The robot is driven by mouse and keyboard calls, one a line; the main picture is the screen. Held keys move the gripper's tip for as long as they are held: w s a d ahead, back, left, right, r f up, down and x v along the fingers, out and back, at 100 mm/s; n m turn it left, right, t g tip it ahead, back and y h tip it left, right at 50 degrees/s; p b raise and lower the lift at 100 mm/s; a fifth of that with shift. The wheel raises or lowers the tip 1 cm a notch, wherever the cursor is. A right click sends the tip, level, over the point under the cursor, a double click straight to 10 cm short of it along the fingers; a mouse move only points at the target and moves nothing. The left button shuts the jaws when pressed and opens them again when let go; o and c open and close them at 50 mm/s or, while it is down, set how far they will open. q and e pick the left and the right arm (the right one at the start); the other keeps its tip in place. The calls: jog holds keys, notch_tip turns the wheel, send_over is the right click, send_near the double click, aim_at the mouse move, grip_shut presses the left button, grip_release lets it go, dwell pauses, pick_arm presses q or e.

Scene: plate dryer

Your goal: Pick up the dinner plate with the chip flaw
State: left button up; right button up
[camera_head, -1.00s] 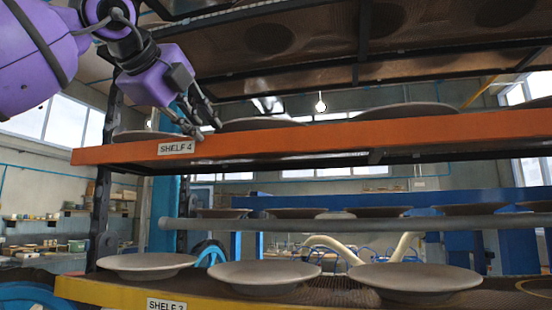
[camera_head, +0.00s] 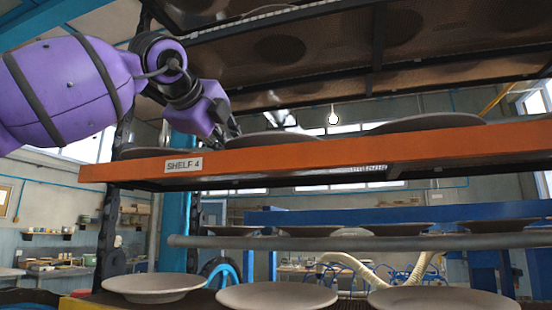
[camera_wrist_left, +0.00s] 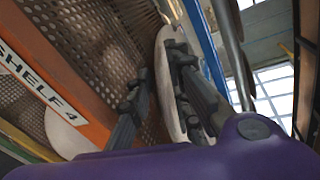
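Three grey plates show on the orange-edged shelf marked SHELF 4 (camera_head: 330,153): one at the left (camera_head: 146,152), a middle plate (camera_head: 272,138) and one at the right (camera_head: 425,124). I cannot make out a chip on any of them. My left gripper (camera_head: 230,136) is at the left rim of the middle plate, just above the shelf edge. In the left wrist view, its two dark fingers (camera_wrist_left: 160,95) are apart, with a pale plate rim (camera_wrist_left: 166,55) showing between and behind them. I cannot tell whether they touch it. My right gripper is not in view.
The lower shelf carries several plates, including a front left one (camera_head: 152,287) and a front middle one (camera_head: 277,297). A grey horizontal bar (camera_head: 350,242) crosses between the shelves. A perforated shelf (camera_head: 300,50) hangs overhead. Dark posts stand at the left.

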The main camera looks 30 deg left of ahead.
pick_arm(q)
grip_shut()
dwell(0.5)
jog(key=shift+r, duration=0.1)
